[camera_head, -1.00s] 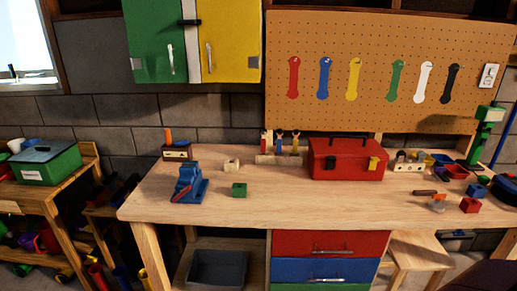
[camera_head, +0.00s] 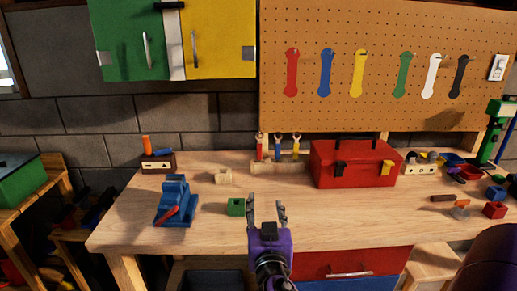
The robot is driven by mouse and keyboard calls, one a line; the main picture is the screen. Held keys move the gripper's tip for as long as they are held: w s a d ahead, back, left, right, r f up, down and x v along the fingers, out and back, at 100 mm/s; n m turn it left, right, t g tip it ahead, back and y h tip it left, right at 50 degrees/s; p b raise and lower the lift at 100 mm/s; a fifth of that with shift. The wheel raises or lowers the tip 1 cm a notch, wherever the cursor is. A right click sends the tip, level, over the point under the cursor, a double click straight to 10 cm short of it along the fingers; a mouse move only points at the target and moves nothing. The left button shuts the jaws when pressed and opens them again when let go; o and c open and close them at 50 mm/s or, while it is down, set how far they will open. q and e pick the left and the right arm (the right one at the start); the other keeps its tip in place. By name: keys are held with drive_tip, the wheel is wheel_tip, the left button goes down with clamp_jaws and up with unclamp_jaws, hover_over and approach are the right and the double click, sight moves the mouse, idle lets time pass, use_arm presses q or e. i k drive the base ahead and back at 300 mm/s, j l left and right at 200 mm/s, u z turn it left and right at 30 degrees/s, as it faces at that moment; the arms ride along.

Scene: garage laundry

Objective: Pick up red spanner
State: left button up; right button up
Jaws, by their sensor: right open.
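The red spanner (camera_head: 260,151) stands upright at the left end of a wooden holder (camera_head: 274,169) at the back of the workbench. A blue spanner (camera_head: 278,151) and a yellow spanner (camera_head: 296,149) stand beside it in the same holder. The red spanner's lower end is hidden in the holder. My right gripper (camera_head: 266,207) is open and empty over the front half of the bench. Its fingers point towards the holder, and it is apart from the spanners. My left gripper is not in view.
A red toolbox (camera_head: 352,165) stands right of the holder. A green block (camera_head: 236,207) lies just left of my right gripper, and a blue vice (camera_head: 175,203) is farther left. A pegboard (camera_head: 385,112) with coloured spanner shapes hangs behind. The bench between gripper and holder is clear.

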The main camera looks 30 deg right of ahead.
sight(260, 144)
drive_tip(key=i+l, duration=0.9)
drive_tip(key=i, duration=0.05)
